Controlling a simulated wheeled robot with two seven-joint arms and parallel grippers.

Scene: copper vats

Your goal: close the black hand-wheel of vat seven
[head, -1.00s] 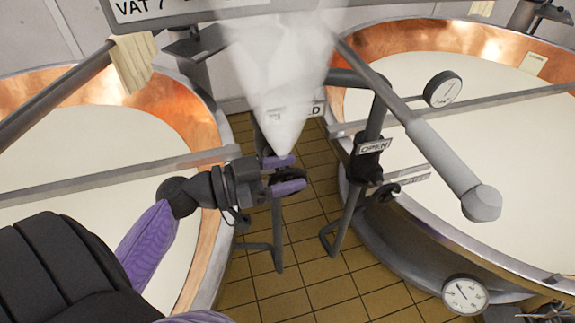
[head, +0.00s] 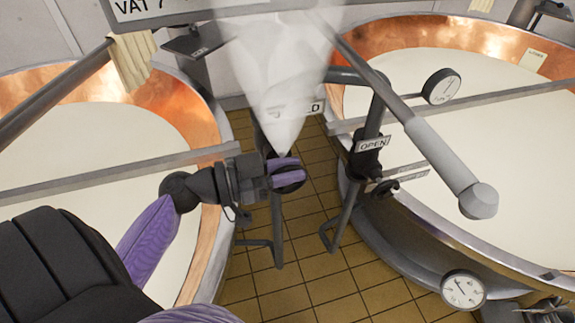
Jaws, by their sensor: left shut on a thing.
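The black hand-wheel (head: 293,188) sits on a grey upright pipe between the two vats, and only part of its dark rim shows. My left gripper (head: 287,172) is shut on it, with its purple fingers one above the other across the wheel, hiding much of it. A white steam plume (head: 280,80) widens upward from just above the wheel. A plate reading "VAT 7" (head: 150,10) is at the top left. A small plate ending in "D" (head: 316,107) is partly hidden by the steam. My right gripper is not in view.
A second valve with an "OPEN" plate (head: 373,144) stands close on the right. Copper vats of pale liquid flank the gap, left (head: 208,125) and right (head: 445,38). A grey bar (head: 440,160) slants across the right. Brown tiled floor (head: 305,255) lies below.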

